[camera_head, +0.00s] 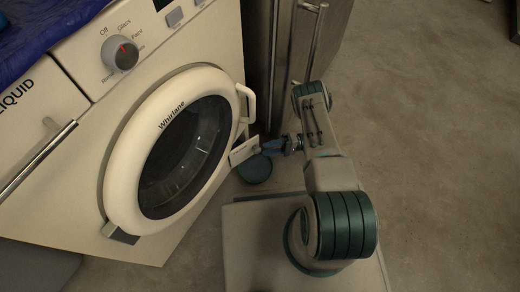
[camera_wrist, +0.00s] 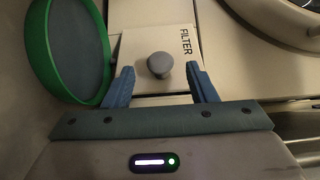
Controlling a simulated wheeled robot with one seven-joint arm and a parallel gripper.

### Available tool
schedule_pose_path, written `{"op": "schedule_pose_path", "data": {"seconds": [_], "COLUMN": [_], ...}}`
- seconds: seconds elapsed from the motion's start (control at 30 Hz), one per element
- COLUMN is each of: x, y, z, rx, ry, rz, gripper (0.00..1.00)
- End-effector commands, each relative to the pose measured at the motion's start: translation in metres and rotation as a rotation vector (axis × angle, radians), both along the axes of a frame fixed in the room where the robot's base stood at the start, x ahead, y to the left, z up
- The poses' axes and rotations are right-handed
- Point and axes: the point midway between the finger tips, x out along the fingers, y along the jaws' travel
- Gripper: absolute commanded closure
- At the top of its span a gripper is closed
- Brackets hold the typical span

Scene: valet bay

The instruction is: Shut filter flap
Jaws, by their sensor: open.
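The filter flap (camera_wrist: 140,42) is a pale panel marked FILTER, with a round grey knob (camera_wrist: 160,65), in the wrist view. In the head view the flap (camera_head: 244,151) is at the lower right corner of the washing machine (camera_head: 75,185) and appears to stick out from its front. My gripper (camera_wrist: 162,84) is open, its two blue fingers spread to either side of the knob, with clear gaps. In the head view my gripper (camera_head: 272,147) is right beside the flap. I cannot tell whether a finger touches the panel.
A round green-rimmed dish (camera_wrist: 68,50) is close to the left finger; it shows below the flap in the head view (camera_head: 256,170). A dark cabinet (camera_head: 285,60) stands behind.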

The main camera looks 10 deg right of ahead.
Motion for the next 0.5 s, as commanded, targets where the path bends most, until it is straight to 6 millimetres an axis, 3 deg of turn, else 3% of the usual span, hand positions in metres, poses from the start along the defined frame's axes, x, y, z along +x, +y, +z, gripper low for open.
{"op": "schedule_pose_path", "data": {"seconds": [0.23,0.5], "x": [0.007,0.01], "y": [-0.055,-0.082], "z": [0.0,-0.001], "rx": [0.0,0.001], "ry": [-0.001,0.001], "rz": [0.001,0.005], "gripper": [0.48,0.48]}}
